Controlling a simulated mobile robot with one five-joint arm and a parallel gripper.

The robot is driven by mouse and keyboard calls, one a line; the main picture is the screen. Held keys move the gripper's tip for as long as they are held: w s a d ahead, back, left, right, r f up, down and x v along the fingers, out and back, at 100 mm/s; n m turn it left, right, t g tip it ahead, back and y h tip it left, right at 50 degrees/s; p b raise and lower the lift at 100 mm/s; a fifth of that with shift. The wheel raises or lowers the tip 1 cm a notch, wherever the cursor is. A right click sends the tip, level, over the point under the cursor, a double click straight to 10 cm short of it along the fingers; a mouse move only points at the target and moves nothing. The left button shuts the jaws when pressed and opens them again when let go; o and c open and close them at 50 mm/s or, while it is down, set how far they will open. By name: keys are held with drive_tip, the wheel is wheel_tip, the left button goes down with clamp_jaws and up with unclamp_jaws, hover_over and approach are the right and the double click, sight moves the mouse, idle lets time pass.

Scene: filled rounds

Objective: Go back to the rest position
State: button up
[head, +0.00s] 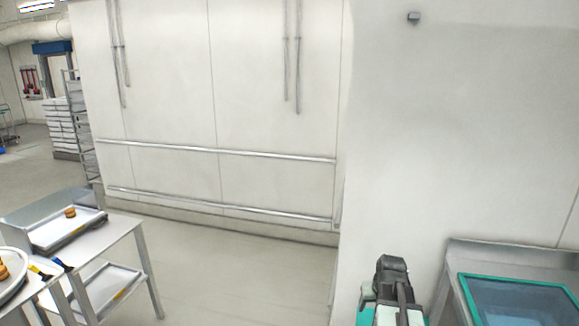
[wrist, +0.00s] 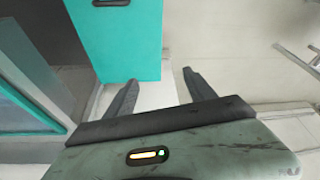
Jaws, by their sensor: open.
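My gripper (wrist: 159,77) shows in the wrist view with its two dark fingers spread apart. Nothing is between them. A teal surface lies beyond the left finger, and pale floor shows beyond the right one. In the head view my arm rises at the lower right, with a dark part on top, in front of the white wall. The fingers cannot be made out there. No object is held.
A metal counter (head: 455,252) with a teal-framed glass panel (head: 515,281) stands right of my arm. Open floor (head: 235,265) lies between, before a railed white wall (head: 170,100).

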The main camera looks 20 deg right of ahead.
drive_tip(key=w+a+f+n+y, duration=0.1)
drive_tip(key=w+a+n, duration=0.25)
drive_tip(key=a, duration=1.25)
drive_tip(key=s+a+g, duration=0.2)
drive_tip(key=s+a, duration=0.1)
drive_tip(key=a, duration=0.5)
drive_tip(key=s+a+f+g, duration=0.1)
drive_tip(key=s+a, duration=0.2)
drive_tip(key=a, duration=0.5)
drive_tip(key=shift+s+a+g+b, duration=0.25)
drive_tip(key=shift+a+g+b, duration=0.1)
drive_tip(key=shift+a+g, duration=0.05)
drive_tip(key=shift+f+n, duration=0.1)
drive_tip(key=shift+n, duration=0.15)
